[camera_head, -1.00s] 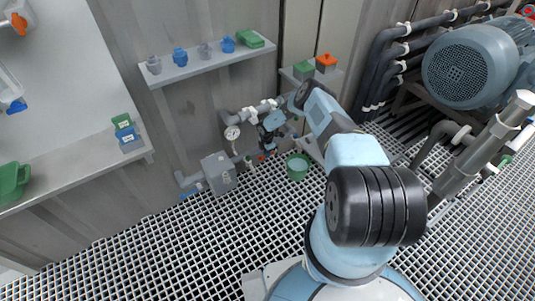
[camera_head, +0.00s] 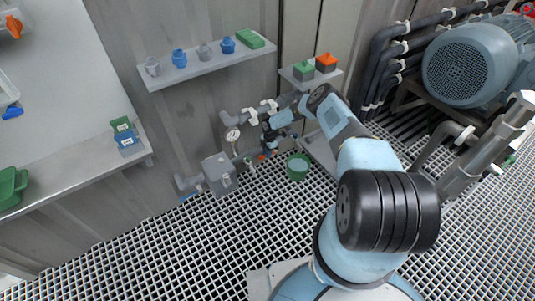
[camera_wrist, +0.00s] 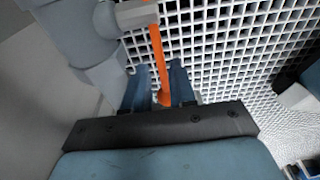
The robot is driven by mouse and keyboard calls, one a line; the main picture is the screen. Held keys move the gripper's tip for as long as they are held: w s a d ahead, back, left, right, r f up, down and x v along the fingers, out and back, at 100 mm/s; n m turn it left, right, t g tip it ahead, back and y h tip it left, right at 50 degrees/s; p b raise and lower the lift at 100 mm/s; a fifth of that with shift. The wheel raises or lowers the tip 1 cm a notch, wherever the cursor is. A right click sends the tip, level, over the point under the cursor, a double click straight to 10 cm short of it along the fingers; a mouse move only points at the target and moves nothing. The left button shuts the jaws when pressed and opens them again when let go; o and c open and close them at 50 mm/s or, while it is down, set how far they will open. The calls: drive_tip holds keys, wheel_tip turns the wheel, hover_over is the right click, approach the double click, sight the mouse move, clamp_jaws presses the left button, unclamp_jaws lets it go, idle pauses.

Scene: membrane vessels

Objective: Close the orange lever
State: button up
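The orange lever (camera_wrist: 157,55) is a thin bar that runs from a grey pipe fitting (camera_wrist: 135,15) towards my gripper in the wrist view. My gripper (camera_wrist: 160,82) has its two blue fingers apart, one on each side of the lever's lower end. The lever lies between them, and a gap shows on the left; whether the right finger touches it I cannot tell. In the head view my gripper (camera_head: 268,148) is small and dark at the wall piping, with a bit of orange (camera_head: 262,157) just below it. The lever's full shape is hidden there.
A pressure gauge (camera_head: 232,134) and a grey box (camera_head: 219,173) sit left of my gripper on the piping. A green bucket (camera_head: 298,166) stands to the right on the grating floor (camera_head: 150,250). A shelf (camera_head: 210,67) with small parts is above.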

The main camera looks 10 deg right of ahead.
drive_tip(key=shift+o, duration=0.8)
drive_tip(key=shift+s+d, duration=0.1)
drive_tip(key=shift+w+d+r, duration=0.1)
drive_tip(key=shift+d+r, duration=0.05)
drive_tip(key=shift+r, duration=1.05)
drive_tip(key=shift+w+d+r, duration=0.1)
drive_tip(key=shift+d+r, duration=0.1)
drive_tip(key=shift+r, duration=1)
drive_tip(key=shift+w+d+r, duration=0.1)
drive_tip(key=shift+d+r, duration=0.05)
drive_tip(key=shift+r, duration=1.05)
